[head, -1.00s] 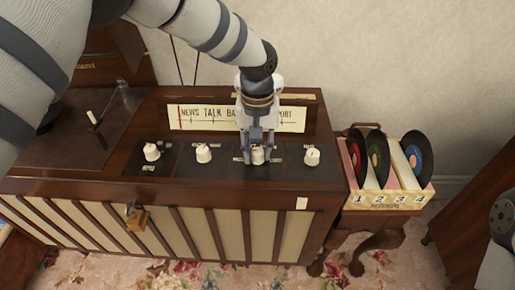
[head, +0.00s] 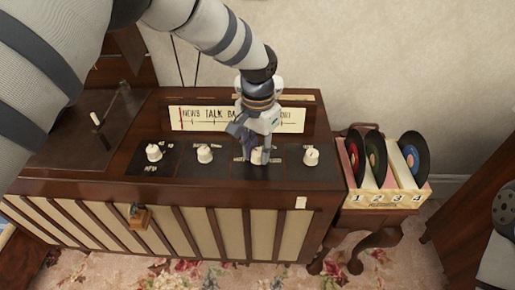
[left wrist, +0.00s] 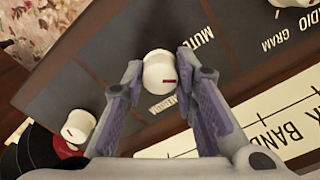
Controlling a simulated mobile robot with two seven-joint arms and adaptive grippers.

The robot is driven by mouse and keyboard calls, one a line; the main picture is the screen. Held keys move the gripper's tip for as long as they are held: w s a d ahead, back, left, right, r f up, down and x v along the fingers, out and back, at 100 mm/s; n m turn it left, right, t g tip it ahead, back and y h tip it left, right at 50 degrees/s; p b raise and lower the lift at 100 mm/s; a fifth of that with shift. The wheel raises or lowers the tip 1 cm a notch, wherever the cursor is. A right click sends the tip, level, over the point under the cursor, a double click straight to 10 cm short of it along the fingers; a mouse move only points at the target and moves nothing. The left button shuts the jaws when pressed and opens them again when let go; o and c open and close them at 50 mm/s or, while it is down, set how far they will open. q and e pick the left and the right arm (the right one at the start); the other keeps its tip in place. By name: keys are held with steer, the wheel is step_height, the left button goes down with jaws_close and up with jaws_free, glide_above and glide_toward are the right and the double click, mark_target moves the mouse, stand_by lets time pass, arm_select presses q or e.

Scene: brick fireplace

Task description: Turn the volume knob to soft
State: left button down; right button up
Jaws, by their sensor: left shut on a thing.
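The radio cabinet has a dark panel with several cream knobs. My left gripper (head: 253,148) reaches down onto the third knob from the left (head: 259,156) and is shut on it, its wrist turned at an angle. In the left wrist view the same cream knob (left wrist: 158,70) sits between the two fingertips, with a red mark on its top. A label reading "MUTE" (left wrist: 198,34) is beside it, and another label (left wrist: 168,102), partly hidden by a finger, is on the other side. My right gripper is out of view; only part of that arm shows at the right edge.
Other knobs stand on the panel: leftmost (head: 153,152), second (head: 205,153) and rightmost (head: 311,157). A dial strip (head: 200,119) is behind them. A record rack (head: 382,203) stands right of the cabinet, and a turntable deck (head: 75,135) is at left.

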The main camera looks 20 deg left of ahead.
mark_target(258, 151)
arm_select(q)
steer(key=shift+m, duration=2.2)
steer(key=c, duration=1.3)
jaws_free()
step_height(258, 151, up, 12)
